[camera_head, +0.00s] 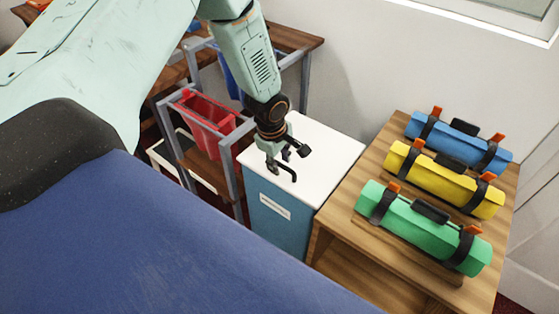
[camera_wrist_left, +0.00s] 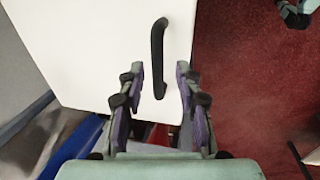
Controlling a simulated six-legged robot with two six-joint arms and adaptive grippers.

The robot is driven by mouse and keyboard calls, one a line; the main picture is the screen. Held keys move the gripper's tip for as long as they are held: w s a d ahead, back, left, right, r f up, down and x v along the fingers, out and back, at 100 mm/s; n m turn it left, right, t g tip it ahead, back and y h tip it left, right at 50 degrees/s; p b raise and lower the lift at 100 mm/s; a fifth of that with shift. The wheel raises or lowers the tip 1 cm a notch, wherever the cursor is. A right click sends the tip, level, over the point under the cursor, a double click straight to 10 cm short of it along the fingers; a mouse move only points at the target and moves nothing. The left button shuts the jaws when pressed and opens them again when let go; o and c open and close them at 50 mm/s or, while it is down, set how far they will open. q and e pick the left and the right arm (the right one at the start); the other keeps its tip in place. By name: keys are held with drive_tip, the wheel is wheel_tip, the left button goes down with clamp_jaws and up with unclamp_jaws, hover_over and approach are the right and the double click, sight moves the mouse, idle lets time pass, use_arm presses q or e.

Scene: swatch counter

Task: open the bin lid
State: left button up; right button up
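The bin is a blue-teal box (camera_head: 275,215) with a flat white lid (camera_head: 335,150) and a white label on its front; the lid looks shut. In the left wrist view the lid (camera_wrist_left: 95,45) carries a black bar handle (camera_wrist_left: 158,50). My left gripper (camera_head: 288,165) is above the lid's front part in the head view. In the left wrist view my left gripper (camera_wrist_left: 159,72) is open, its fingertips on either side of the handle's lower end in the picture, with gaps on both sides. Contact cannot be told. My right gripper is not in view.
A wooden table (camera_head: 340,255) right of the bin holds blue (camera_head: 455,140), yellow (camera_head: 440,180) and green (camera_head: 425,228) strapped rolls. A metal rack (camera_head: 235,165) with a red container (camera_head: 205,120) stands close on the bin's left. A wall is behind.

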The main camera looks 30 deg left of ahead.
use_arm(q)
drive_tip(key=shift+w+d, duration=0.25)
drive_tip(key=shift+d, duration=0.05)
drive_tip(key=c, duration=0.4)
drive_tip(key=shift+s+a, duration=0.15)
drive_tip(key=shift+a, duration=0.05)
clamp_jaws()
drive_tip(key=shift+r, duration=0.2)
